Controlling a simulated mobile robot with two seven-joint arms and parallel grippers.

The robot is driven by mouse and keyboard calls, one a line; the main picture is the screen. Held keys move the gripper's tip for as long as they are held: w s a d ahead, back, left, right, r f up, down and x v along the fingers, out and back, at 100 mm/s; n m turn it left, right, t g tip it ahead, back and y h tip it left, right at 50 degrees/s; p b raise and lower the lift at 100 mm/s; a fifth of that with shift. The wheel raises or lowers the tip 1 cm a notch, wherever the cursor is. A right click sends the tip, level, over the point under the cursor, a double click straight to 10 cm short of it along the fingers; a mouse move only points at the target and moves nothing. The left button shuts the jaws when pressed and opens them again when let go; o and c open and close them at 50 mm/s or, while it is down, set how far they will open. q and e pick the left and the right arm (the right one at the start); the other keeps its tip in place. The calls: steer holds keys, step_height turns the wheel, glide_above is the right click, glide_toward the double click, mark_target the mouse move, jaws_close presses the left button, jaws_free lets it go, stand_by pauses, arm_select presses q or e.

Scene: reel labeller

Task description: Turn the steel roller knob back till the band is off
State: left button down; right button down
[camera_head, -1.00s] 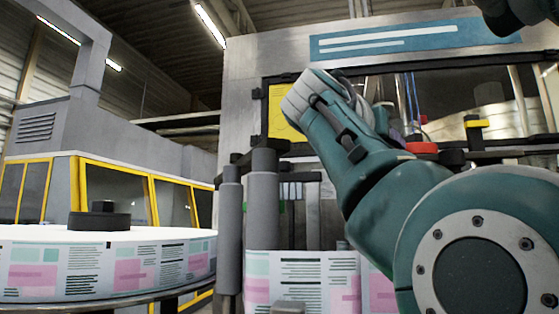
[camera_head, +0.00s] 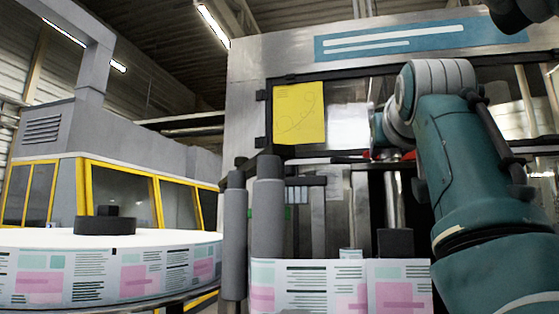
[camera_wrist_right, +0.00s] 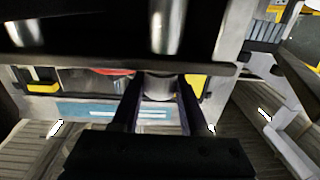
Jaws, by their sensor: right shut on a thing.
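In the right wrist view, the two dark fingers of my right gripper (camera_wrist_right: 159,80) stand on either side of a short steel cylinder, which looks like the roller knob (camera_wrist_right: 157,88), and are shut on it. In the head view, my right arm reaches up at the right, and its fingers and the knob are hidden or too unclear to tell. A steel roller (camera_head: 392,200) stands below the wrist on a dark block. The printed label band (camera_head: 300,285) runs across the bottom, past two grey rollers (camera_head: 268,208). My left gripper is out of view.
A large label reel (camera_head: 110,272) with a black hub lies at the left. A yellow sheet (camera_head: 299,112) hangs on the machine's front. A red part (camera_head: 378,155) sits close to my right wrist. A yellow-framed cabinet (camera_head: 120,190) stands behind the reel.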

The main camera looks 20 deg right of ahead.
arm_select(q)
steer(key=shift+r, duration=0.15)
arm_select(e)
steer(key=shift+f+y, duration=0.15)
steer(key=shift+y, duration=0.15)
steer(key=c, duration=0.9)
jaws_free()
steer(key=o, duration=0.5)
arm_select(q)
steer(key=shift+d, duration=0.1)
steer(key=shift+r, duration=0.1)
arm_select(e)
steer(key=shift+r, duration=0.25)
